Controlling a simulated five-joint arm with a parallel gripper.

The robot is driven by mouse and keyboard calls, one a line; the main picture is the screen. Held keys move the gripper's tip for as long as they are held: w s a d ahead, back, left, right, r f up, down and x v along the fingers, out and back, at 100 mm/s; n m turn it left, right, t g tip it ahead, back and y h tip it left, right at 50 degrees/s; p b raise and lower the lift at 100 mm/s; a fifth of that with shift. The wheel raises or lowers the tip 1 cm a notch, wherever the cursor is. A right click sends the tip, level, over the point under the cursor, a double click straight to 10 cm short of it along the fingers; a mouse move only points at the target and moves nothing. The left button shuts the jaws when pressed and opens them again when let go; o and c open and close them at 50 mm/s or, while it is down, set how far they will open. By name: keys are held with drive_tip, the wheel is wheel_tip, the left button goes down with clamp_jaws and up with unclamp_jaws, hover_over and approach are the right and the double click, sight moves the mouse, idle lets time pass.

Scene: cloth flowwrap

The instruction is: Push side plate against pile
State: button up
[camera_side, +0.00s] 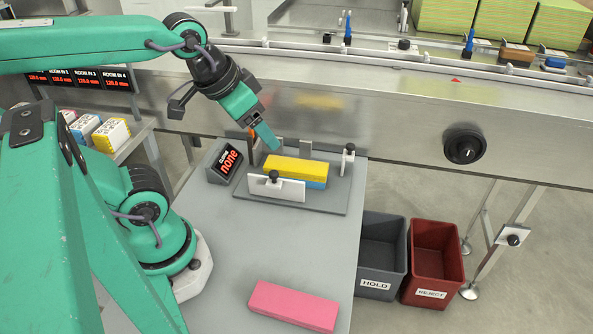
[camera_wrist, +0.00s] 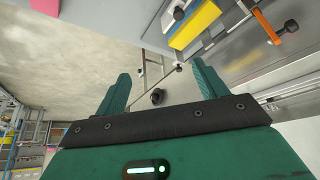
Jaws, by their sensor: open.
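The pile (camera_side: 300,163) is a yellow block on a blue one, lying on the grey fixture base (camera_side: 325,205). A white side plate (camera_side: 290,194) with a black knob stands upright along its near side. I cannot tell whether it touches the pile. A second white piece (camera_side: 347,168) with a black knob stands at the pile's right end. My gripper (camera_side: 270,143) is open and empty, above and left of the pile's far end. In the wrist view, its fingers (camera_wrist: 160,70) are spread apart, with the yellow block (camera_wrist: 195,24) at the top edge.
A pink block (camera_side: 293,306) lies on the near table. Hold (camera_side: 377,284) and reject (camera_side: 431,293) bins stand off the right edge. A conveyor (camera_side: 400,125) runs behind. The table between fixture and pink block is clear.

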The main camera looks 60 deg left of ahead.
drive_tip(key=c, duration=0.6)
drive_tip(key=n, duration=0.1)
drive_tip(key=w+f+n+g, duration=0.1)
drive_tip(key=n, duration=0.1)
drive_tip(key=a+n, duration=0.1)
drive_tip(key=shift+w+f+n, duration=0.25)
drive_tip(key=shift+w+n, duration=0.05)
drive_tip(key=shift+w, duration=0.05)
drive_tip(key=shift+c, duration=0.2)
drive_tip(key=n+g, duration=0.5)
drive_tip(key=n, duration=0.8)
hover_over(274, 172)
wheel_tip(274, 172, down, 6)
drive_tip(key=shift+f, duration=0.25)
drive_tip(key=shift+f, duration=3.9)
